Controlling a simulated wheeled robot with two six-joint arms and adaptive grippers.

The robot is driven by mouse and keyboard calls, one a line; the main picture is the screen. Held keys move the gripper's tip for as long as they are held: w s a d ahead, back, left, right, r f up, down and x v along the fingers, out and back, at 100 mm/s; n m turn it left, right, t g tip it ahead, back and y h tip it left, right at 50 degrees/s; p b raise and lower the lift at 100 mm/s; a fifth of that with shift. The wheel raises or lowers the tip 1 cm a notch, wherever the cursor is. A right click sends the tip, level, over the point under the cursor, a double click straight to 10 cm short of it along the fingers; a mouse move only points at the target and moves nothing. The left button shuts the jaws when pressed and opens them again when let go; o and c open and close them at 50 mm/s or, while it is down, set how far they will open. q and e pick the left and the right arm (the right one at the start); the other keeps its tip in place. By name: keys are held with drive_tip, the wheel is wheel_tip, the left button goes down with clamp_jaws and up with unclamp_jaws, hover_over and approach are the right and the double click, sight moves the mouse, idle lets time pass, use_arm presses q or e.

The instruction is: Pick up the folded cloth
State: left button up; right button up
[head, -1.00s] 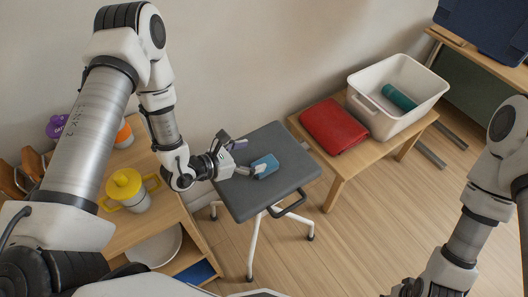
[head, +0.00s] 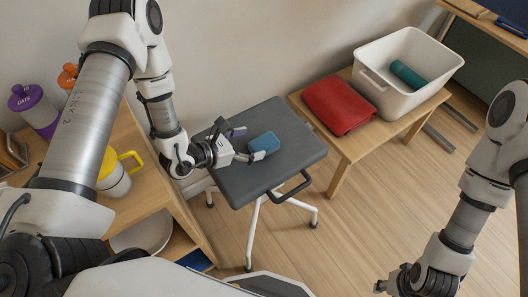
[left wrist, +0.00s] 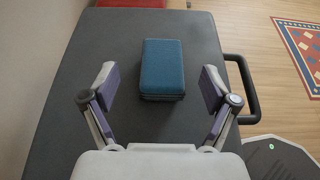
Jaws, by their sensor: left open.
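A small blue block-like item (head: 265,143), perhaps a folded cloth, lies on the dark grey seat of a stool (head: 285,165). It also shows in the left wrist view (left wrist: 162,68) as a flat-topped rectangle with a layered-looking front edge. A red folded cloth (head: 340,104) lies on a low wooden bench. My left gripper (head: 246,144) is open over the seat. In the left wrist view its fingers stand apart to the left and right of the blue item, with gaps on both sides. My right gripper (head: 382,287) is low at the right, far from both; its jaws are unclear.
A white bin (head: 430,85) with a teal cylinder (head: 407,75) stands on the bench beside the red cloth. A wooden shelf at the left holds a yellow-lidded mug (head: 115,178) and other lidded bottles. The stool has a dark loop handle (head: 293,187). Open floor lies right of the stool.

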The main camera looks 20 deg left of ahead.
sight(266, 141)
use_arm(q)
drive_tip(key=x, duration=0.8)
drive_tip(key=shift+s+f, duration=0.2)
drive_tip(key=shift+f, duration=0.15)
drive_tip(key=c, duration=1.1)
